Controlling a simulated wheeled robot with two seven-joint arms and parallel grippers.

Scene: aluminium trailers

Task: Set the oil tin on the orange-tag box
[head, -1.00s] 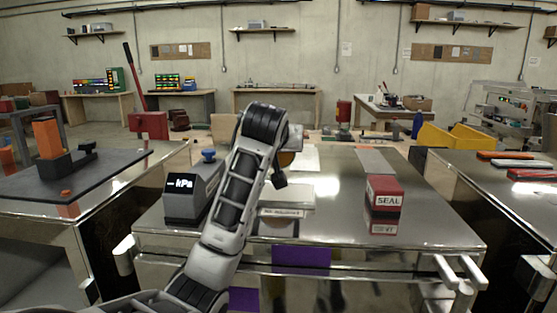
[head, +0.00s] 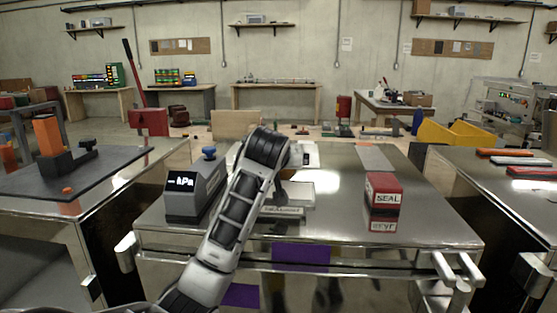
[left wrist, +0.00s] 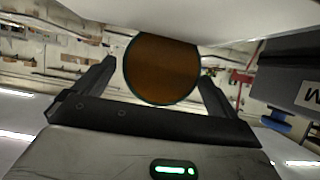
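In the left wrist view, a round brown-orange disc with a teal rim, probably one end of the oil tin (left wrist: 162,70), sits between the two fingers of my left gripper (left wrist: 158,72). The fingers flank its sides closely; whether they press on it is unclear. In the head view my left arm hides most of the gripper and the tin. A flat pale box (head: 300,190) with a label strip on its front lies on the middle bench, just right of my arm. No orange tag can be made out on it. My right gripper is out of view.
The grey kPa gauge (head: 183,196) stands left of my arm; it also shows in the left wrist view (left wrist: 290,80). A red SEAL box (head: 383,190) stands at the right of the steel bench (head: 340,222). Bench top between pale box and SEAL box is clear.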

